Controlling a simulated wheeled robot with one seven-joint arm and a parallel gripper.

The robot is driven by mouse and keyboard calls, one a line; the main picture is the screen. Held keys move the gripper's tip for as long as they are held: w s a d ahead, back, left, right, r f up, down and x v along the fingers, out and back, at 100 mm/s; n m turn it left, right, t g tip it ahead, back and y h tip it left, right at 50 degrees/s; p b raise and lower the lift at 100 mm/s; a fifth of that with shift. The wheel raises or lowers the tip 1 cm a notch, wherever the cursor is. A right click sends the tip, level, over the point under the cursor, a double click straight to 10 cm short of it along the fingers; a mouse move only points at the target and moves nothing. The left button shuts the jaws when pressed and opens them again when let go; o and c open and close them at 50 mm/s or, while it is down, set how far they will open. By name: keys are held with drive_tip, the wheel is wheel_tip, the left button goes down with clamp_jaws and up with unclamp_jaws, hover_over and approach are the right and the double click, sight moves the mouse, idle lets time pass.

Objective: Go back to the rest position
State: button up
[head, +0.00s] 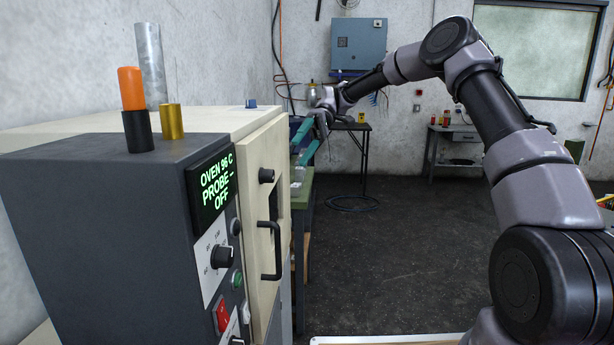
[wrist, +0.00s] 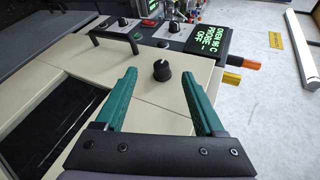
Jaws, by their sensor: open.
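My gripper (head: 304,143) is at the end of my raised arm, beyond the oven's front face, with its teal fingers apart and nothing between them. In the wrist view my gripper (wrist: 164,82) is open over the oven door, and a black knob (wrist: 161,70) shows between the fingers. The oven (head: 110,215) stands at the left with a cream door (head: 260,190) that looks shut. Its display reads "OVEN 96 C PROBE – OFF". The door's black bar handle (head: 277,250) is apart from the gripper.
An orange-capped piece (head: 130,88), a brass cylinder (head: 171,121) and a grey tube (head: 150,65) stand on top of the oven. A green-topped bench (head: 303,187) is beyond it. The dark floor (head: 400,250) in the middle is clear. A small table (head: 455,133) stands at the back.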

drive_tip(key=s+d+r+m+t+h, duration=0.1)
drive_tip(key=s+d+r+m+t, duration=0.2)
drive_tip(key=d, duration=0.6)
drive_tip(key=s+d+r+m+t+h, duration=0.1)
drive_tip(key=s+d+r+m+t, duration=0.2)
drive_tip(key=s+d+m+t, duration=0.4)
drive_tip(key=s+d+r+m+t+h, duration=0.1)
drive_tip(key=s+d+r+m+t, duration=0.2)
drive_tip(key=s+d+m+t, duration=0.3)
drive_tip(key=shift+s+d+r+t+h, duration=0.4)
drive_tip(key=shift+s+d+t, duration=0.8)
drive_tip(key=shift+s+d, duration=1.5)
drive_tip(key=shift+s+a, duration=0.4)
